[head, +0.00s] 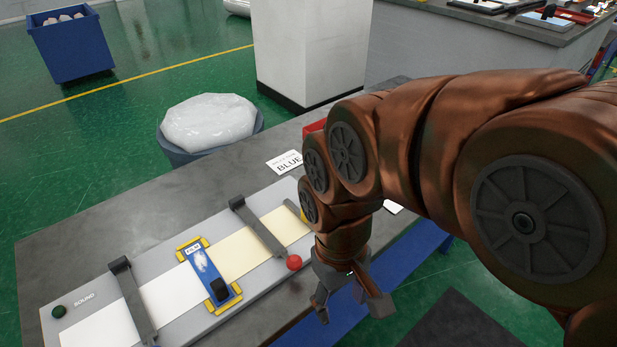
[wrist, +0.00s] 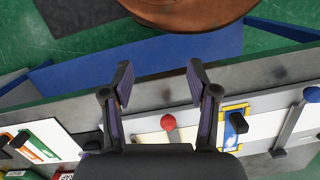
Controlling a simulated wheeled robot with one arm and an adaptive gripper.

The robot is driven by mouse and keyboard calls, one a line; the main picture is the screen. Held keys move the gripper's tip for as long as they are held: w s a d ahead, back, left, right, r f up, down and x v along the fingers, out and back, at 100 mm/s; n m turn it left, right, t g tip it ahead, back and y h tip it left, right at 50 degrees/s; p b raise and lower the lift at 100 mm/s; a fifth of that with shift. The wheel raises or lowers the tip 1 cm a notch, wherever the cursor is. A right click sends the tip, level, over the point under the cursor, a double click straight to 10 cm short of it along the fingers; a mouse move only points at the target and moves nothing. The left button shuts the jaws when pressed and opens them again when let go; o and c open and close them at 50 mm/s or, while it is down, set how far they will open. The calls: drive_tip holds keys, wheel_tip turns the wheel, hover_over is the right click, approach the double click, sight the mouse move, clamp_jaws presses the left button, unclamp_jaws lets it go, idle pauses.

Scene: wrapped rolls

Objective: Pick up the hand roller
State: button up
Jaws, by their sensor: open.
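I cannot pick out a hand roller for certain in either view. My gripper (head: 350,299) points down at the bench's front edge, open and empty. In the wrist view its two fingers (wrist: 160,82) stand wide apart. A red ball-like knob (head: 294,262) is at the board's front edge, left of my gripper; in the wrist view the red knob (wrist: 168,123) shows between the fingers, below their tips. A blue piece with yellow ends (head: 207,268), a film label and a black knob lies across the pale strip. My arm hides part of the bench.
The grey bench (head: 60,228) carries a long board (head: 63,292) with two dark crossbars (head: 256,226) (head: 133,300). A card reading BLUE (head: 284,162) lies behind. A bin with a clear bag (head: 209,122) and a white pillar (head: 308,50) stand beyond the bench.

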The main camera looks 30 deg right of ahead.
drive_tip(key=w+d+r+n+t, duration=0.1)
drive_tip(key=w+d+r+n, duration=0.15)
drive_tip(key=w, duration=0.55)
drive_tip(key=w+d+r+n, duration=0.2)
drive_tip(key=w+d, duration=0.1)
drive_tip(key=w, duration=0.5)
drive_tip(key=w+d+n, duration=0.1)
drive_tip(key=w+d, duration=0.3)
drive_tip(key=w+d+n, duration=0.2)
drive_tip(key=w+d, duration=0.3)
drive_tip(key=w+d+n, duration=0.1)
drive_tip(key=w+d, duration=0.3)
drive_tip(key=d, duration=0.1)
drive_tip(key=shift+w+r+t, duration=0.2)
drive_tip(key=shift+w+t, duration=0.15)
drive_tip(key=shift+t, duration=0.05)
drive_tip(key=shift+w+d+f+n, duration=0.15)
drive_tip(key=shift+d+f+n, duration=0.1)
drive_tip(key=shift+d, duration=0.25)
drive_tip(key=shift+f+p, duration=1.45)
drive_tip(key=shift+f, duration=2.25)
drive_tip(key=shift+c, duration=0.3)
clamp_jaws()
